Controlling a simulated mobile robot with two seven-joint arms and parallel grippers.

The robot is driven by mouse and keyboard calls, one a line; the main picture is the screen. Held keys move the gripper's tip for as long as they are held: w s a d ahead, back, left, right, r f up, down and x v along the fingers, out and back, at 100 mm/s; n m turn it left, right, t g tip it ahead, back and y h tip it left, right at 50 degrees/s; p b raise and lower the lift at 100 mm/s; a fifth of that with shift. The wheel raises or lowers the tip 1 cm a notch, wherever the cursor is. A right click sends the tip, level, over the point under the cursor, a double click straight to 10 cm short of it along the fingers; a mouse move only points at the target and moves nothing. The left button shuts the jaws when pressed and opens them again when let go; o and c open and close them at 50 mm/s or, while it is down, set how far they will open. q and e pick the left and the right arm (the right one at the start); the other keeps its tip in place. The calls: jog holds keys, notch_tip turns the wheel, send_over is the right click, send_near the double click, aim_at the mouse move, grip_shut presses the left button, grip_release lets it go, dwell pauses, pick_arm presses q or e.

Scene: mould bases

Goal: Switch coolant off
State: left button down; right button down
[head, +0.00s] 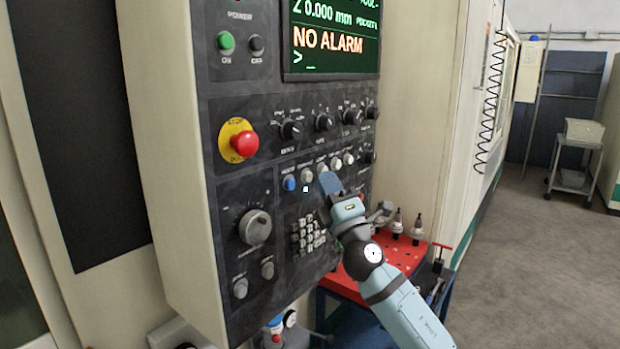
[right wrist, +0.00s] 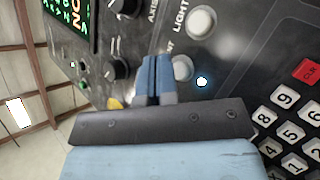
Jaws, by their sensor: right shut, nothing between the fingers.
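The control panel (head: 262,140) has a row of round push buttons. The coolant button (head: 306,175) is a pale round button right of a blue one; its label is too small to read fully in the head view. In the right wrist view a pale button (right wrist: 183,68) with a label ending in "NT" sits just right of the fingertips. A small bright lamp (head: 305,189) glows beside it and also shows in the right wrist view (right wrist: 201,82). My right gripper (head: 328,183) is shut and empty, its blue fingers (right wrist: 155,78) close to the panel; contact cannot be told. My left gripper is out of view.
The light button (right wrist: 203,18) is the neighbouring pale button. A red emergency stop (head: 244,144), selector knobs (head: 291,130) and a keypad (head: 305,237) are nearby. A red tray (head: 412,254) with tool holders stands below right. The screen (head: 330,40) reads "NO ALARM".

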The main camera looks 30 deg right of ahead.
jog(key=shift+w, duration=0.1)
jog(key=shift+w+a, duration=0.15)
jog(key=shift+w, duration=0.2)
jog(key=shift+w+a+b, duration=0.15)
jog(key=shift+w+b, duration=0.15)
jog(key=shift+b, duration=0.05)
dwell(0.6)
dwell(0.4)
jog(key=shift+s+d, duration=0.3)
jog(key=shift+s, duration=0.45)
jog(key=s, duration=0.1)
jog(key=s+d, duration=0.1)
jog(key=s, duration=0.1)
jog(key=s+d+p, duration=0.1)
jog(key=shift+s, duration=0.3)
dwell(0.5)
